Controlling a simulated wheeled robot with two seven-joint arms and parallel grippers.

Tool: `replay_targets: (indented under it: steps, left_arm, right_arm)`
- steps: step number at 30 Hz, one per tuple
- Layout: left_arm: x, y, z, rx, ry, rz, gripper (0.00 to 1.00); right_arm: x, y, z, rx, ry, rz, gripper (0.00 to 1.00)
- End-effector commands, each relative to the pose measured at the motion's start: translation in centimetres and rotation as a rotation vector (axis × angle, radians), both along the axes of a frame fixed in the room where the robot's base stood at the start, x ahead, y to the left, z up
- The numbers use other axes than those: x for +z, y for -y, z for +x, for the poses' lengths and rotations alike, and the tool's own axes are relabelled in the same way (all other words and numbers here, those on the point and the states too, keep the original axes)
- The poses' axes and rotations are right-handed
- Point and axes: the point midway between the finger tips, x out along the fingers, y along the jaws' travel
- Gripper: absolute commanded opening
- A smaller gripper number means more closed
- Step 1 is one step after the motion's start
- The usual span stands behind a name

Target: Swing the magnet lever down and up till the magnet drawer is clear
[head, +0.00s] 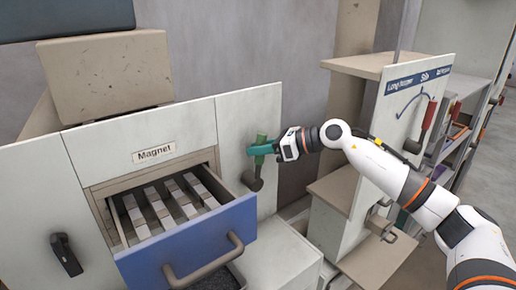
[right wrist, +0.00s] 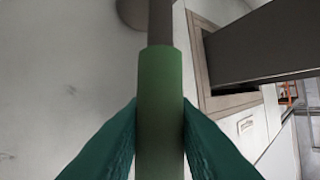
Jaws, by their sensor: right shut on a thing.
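The magnet drawer (head: 187,244) has a blue front with a grey handle and stands pulled out under the "Magnet" label (head: 154,151). Several pale magnet bars (head: 163,206) with grey patches lie across it. The magnet lever (head: 261,140) has a green grip that points up from a dark pivot on the white panel right of the drawer. My right gripper (head: 262,148) is shut on the green grip. In the right wrist view, both teal fingers press the sides of the green grip (right wrist: 160,110). My left gripper is out of view.
A black handle (head: 66,254) is on the panel left of the drawer. A dark tray (head: 222,278) is below the drawer. A white panel with a red-handled lever (head: 428,115) stands at the right, behind my right arm. A beige box (head: 105,75) sits on top.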

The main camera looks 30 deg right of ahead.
Motion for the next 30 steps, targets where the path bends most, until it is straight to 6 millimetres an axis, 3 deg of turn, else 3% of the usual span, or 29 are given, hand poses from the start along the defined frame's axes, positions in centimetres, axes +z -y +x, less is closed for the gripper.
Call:
replay_targets:
  steps: [14,15,16,25,30]
  left_arm:
    - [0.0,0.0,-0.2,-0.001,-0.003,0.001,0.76]
    - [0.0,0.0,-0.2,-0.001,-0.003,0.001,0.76]
    - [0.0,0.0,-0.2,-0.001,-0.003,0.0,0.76]
    - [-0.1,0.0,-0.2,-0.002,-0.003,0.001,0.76]
    - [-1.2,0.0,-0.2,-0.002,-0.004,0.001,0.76]
  right_arm:
    - [-0.1,-0.1,0.0,0.004,0.001,-0.014,0.0]
    - [-0.1,-0.1,0.0,0.004,0.001,-0.014,0.27]
    - [-0.1,-0.1,0.0,0.004,0.001,-0.014,0.31]
    - [0.0,0.1,-0.1,0.002,0.002,-0.014,0.32]
    - [0.1,1.3,-1.2,-0.002,0.002,-0.016,0.32]
